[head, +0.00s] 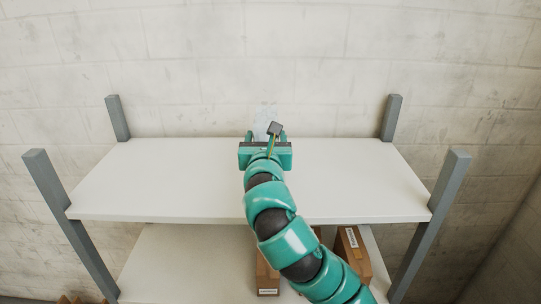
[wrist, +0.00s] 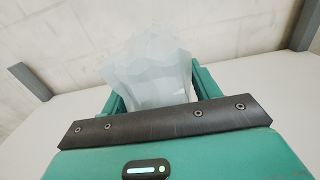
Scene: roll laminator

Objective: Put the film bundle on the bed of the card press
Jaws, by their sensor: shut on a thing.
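My gripper (head: 266,138) is over the back part of the white top shelf, near the wall. It is shut on the film bundle (wrist: 150,65), a pale, translucent, crumpled-looking mass. In the wrist view the bundle sits between the two teal fingers of my gripper (wrist: 158,92) and sticks out past them. In the head view the film bundle (head: 264,117) shows faintly against the wall, partly hidden by my wrist. I cannot tell whether it touches the shelf. No card press shows in either view.
The white top shelf (head: 150,185) is bare on both sides of my arm. Grey posts (head: 62,215) stand at its corners, and a block wall is behind. Cardboard boxes (head: 353,252) stand on the lower shelf (head: 180,262), partly hidden by my arm.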

